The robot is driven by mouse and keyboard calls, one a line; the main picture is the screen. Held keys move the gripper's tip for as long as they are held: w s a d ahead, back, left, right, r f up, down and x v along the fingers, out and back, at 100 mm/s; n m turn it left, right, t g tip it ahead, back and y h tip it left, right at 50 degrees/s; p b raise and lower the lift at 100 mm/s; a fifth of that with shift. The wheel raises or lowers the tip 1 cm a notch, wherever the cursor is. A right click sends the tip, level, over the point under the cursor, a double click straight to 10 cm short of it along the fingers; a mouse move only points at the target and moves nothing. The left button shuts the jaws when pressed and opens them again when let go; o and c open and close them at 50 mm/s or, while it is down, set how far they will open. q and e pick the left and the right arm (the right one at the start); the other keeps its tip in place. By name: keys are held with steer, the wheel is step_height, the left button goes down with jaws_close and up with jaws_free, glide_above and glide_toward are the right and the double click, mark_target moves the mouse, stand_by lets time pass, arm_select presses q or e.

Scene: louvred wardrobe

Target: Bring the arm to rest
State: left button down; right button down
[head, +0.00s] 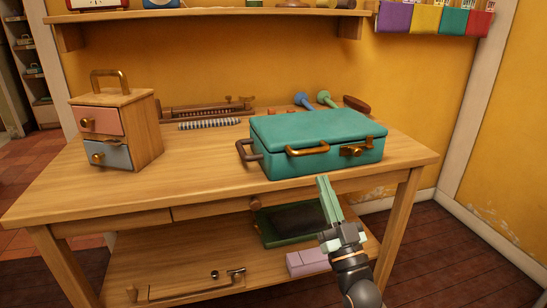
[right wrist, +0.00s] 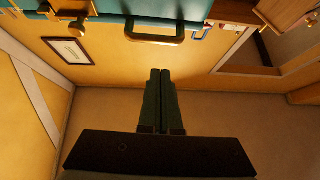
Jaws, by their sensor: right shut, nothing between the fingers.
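My right gripper (head: 323,182) is shut and empty, its green fingers pointing up in front of the table's front edge. In the head view its tips are just below the teal case (head: 310,137); no contact with the case shows. In the right wrist view the two fingers of the gripper (right wrist: 160,74) lie together with nothing between them. The teal case's front handle (right wrist: 154,39) is beyond the tips at the top of that view. The case is closed and sits on the wooden table (head: 130,185). My left gripper is not in view.
A small two-drawer box (head: 117,128) stands on the table at the left. Several small tools lie at the back. The lower shelf (head: 215,262) holds a green tray (head: 290,222) and a lilac box (head: 308,262). The floor (head: 450,245) at the right looks clear.

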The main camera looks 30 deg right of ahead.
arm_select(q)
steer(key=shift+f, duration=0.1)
arm_select(e)
steer(key=shift+a, duration=0.1)
